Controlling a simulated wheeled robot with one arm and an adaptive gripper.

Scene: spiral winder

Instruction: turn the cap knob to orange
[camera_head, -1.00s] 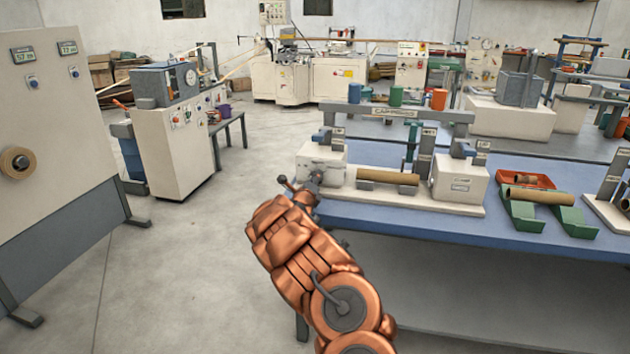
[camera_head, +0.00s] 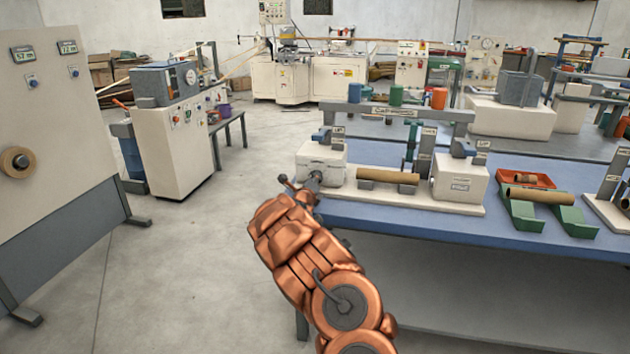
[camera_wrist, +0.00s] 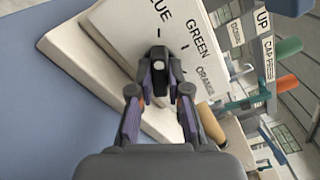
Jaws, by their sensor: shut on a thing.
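The cap knob (camera_wrist: 158,54) is a dark knob on the face of a white box (camera_wrist: 115,22) in the wrist view. The face carries the printed words BLUE, GREEN and ORANGE (camera_wrist: 207,77), with short tick marks near them. My gripper (camera_wrist: 160,78) is shut on the knob, a finger on each side. Which word the knob points at is hard to tell, as the fingers cover part of it. In the head view my gripper (camera_head: 304,189) is at the left end of the white box (camera_head: 320,157), and the knob is hidden there.
The box stands on a blue table (camera_head: 400,222) beside a brown tube (camera_head: 388,177) on a white base. Cups in blue, green and orange (camera_head: 439,98) stand on a rack behind. Green ramps (camera_head: 575,224) and an orange tray (camera_head: 526,178) lie to the right.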

